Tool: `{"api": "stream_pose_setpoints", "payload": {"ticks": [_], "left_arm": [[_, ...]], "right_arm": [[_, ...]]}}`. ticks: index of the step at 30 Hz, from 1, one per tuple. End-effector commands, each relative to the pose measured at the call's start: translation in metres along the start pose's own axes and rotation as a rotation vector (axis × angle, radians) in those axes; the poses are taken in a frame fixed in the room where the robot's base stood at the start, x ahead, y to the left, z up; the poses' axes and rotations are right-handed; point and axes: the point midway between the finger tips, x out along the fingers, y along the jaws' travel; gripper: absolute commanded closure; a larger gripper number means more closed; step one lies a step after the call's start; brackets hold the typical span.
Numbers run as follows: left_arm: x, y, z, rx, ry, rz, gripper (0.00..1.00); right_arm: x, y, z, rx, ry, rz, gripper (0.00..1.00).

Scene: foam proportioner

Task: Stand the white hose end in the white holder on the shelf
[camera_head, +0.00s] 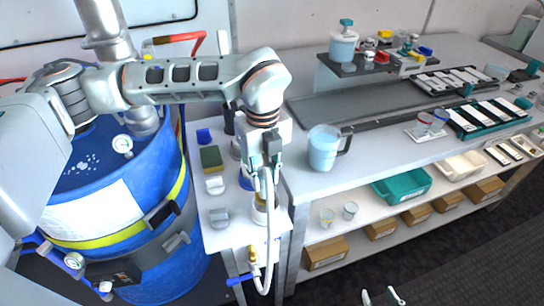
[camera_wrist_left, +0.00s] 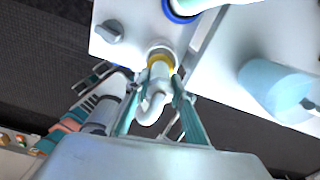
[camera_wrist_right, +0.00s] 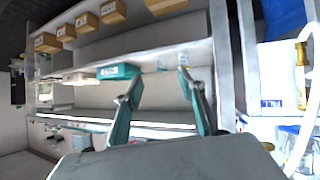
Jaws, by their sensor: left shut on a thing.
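My left gripper (camera_head: 268,160) is shut on the white hose end, above the front of the small white shelf (camera_head: 215,238). The white hose (camera_head: 270,225) hangs from it in a loop to a brass valve below the shelf. In the left wrist view the curved white hose end (camera_wrist_left: 154,103) lies between the fingers (camera_wrist_left: 157,92). A round holder (camera_head: 260,214) with a yellow ring (camera_wrist_left: 160,59) shows just beyond it; I cannot tell whether the end is inside. My right gripper (camera_wrist_right: 155,88) is open and empty; its fingertips show at the bottom of the head view (camera_head: 384,296).
A blue drum (camera_head: 110,215) stands left of the shelf. A jug (camera_head: 324,148) stands on the bench (camera_head: 365,160) to the right, with bins and boxes below.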

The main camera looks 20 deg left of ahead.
Motion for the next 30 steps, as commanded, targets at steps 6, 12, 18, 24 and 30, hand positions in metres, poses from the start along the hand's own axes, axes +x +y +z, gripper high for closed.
{"api": "stream_pose_setpoints", "payload": {"ticks": [6,12,18,24,30], "left_arm": [[0.003,0.0,0.0,-0.006,0.0,0.0,1.0],[0.016,0.0,0.0,-0.006,0.0,0.0,1.0],[0.036,0.0,-0.001,-0.006,0.001,0.001,1.0],[0.053,0.0,0.0,-0.005,0.001,0.0,1.0],[0.058,-0.001,0.0,-0.005,-0.001,-0.002,1.0]], "right_arm": [[-0.009,-0.009,0.021,0.006,-0.036,-0.011,0.6],[-0.006,-0.013,0.036,0.007,-0.051,-0.016,0.6],[0.0,-0.013,0.042,0.006,-0.048,-0.015,0.6],[0.005,-0.013,0.045,0.006,-0.041,-0.014,0.6],[0.005,-0.013,0.044,0.007,-0.038,-0.013,0.6]]}}
